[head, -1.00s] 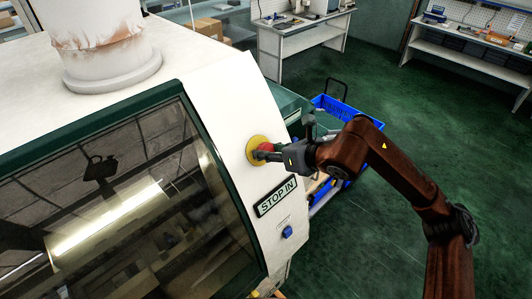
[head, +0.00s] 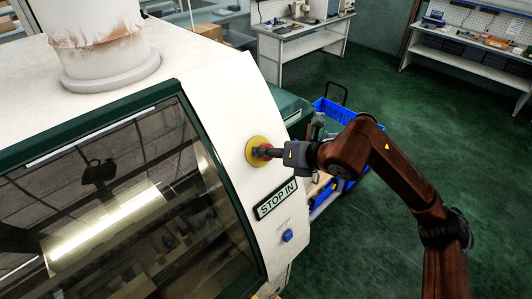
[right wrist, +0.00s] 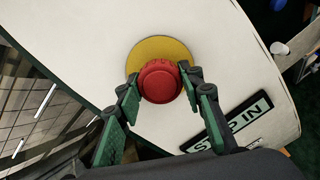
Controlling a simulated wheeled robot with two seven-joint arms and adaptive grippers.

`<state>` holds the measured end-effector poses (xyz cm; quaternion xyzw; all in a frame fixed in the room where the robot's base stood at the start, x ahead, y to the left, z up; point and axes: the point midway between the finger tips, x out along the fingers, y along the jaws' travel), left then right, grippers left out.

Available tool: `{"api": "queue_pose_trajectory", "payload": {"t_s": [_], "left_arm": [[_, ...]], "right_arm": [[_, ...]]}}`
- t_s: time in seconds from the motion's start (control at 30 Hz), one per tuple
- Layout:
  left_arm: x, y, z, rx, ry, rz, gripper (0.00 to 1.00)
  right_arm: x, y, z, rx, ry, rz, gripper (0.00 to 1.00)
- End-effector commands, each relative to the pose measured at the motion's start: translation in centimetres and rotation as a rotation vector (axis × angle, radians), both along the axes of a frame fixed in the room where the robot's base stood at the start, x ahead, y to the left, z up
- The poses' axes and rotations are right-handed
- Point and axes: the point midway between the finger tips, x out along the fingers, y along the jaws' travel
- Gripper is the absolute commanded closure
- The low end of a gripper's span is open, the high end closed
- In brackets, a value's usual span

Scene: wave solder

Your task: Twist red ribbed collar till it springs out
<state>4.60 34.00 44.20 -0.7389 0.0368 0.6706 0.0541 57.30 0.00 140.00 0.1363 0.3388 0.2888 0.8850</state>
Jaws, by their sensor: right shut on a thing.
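The red ribbed collar (right wrist: 160,82) sits in the middle of a round yellow plate (right wrist: 152,50) on the sloping white machine panel. In the head view the yellow plate (head: 254,150) shows, with most of the red collar hidden behind my fingers. My right gripper (head: 265,153) reaches in from the right and is at the collar. In the right wrist view the fingers of my right gripper (right wrist: 158,90) are shut on the collar, one on each side. My left gripper is not in view.
A dark glass hood (head: 120,200) is to the left. A blue crate cart (head: 345,120) stands behind my right arm.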

Motion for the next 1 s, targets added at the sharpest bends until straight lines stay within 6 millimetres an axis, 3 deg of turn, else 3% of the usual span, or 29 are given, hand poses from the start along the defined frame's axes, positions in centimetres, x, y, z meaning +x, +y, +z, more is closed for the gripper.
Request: {"api": "queue_pose_trajectory", "payload": {"t_s": [0.63, 0.67, 1.0], "left_arm": [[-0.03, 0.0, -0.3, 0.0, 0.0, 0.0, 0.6], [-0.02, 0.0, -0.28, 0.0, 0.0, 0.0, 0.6], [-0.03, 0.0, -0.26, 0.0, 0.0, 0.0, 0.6]], "right_arm": [[-0.57, -0.56, 0.25, -0.007, -0.002, 0.003, 0.92], [-0.57, -0.53, 0.24, -0.006, -0.002, 0.004, 0.63], [-0.53, -0.53, 0.36, -0.005, -0.003, 0.004, 0.42]]}}
